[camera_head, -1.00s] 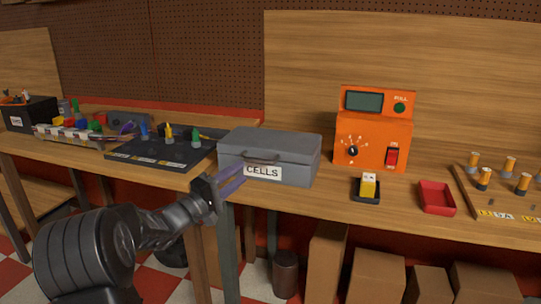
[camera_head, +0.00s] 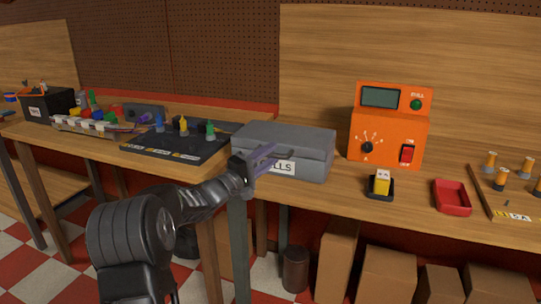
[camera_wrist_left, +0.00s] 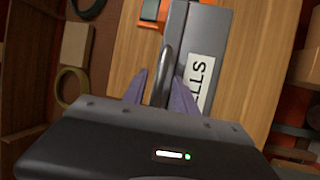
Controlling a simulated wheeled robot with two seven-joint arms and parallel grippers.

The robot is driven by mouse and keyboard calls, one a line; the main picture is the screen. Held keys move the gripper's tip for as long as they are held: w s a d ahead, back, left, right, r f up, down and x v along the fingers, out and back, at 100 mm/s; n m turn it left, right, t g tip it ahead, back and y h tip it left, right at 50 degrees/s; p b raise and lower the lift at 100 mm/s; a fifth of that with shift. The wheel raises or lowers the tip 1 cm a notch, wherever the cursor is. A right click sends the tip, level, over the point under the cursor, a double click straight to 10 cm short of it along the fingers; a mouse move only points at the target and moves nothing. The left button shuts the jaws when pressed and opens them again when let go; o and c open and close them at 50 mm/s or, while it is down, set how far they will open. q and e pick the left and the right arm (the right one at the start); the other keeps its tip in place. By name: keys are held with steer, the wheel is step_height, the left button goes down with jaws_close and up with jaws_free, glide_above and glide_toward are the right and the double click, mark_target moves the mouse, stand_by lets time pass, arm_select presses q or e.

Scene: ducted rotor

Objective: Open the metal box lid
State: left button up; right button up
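The grey metal box (camera_head: 312,150) stands on the workbench with its lid (camera_head: 285,134) down. A label ending in "LLS" is on its front, partly covered by my gripper. My left gripper (camera_head: 272,158) is at the front of the box. In the left wrist view, the purple fingers of my left gripper (camera_wrist_left: 160,90) are apart, with the box's handle (camera_wrist_left: 166,68) showing between them. I cannot tell whether they touch it. The box (camera_wrist_left: 208,40) fills the upper middle of that view. My right gripper is not in view.
An orange device (camera_head: 388,135) stands right of the box. A yellow block in a black holder (camera_head: 380,187) and a red tray (camera_head: 452,196) are on the bench in front. A dark board (camera_head: 172,145) with coloured pieces lies to the left. Cardboard boxes stand below the bench.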

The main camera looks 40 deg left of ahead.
arm_select(q)
steer(key=shift+w, duration=0.4)
steer(key=shift+c, duration=0.4)
jaws_close()
stand_by(0.8)
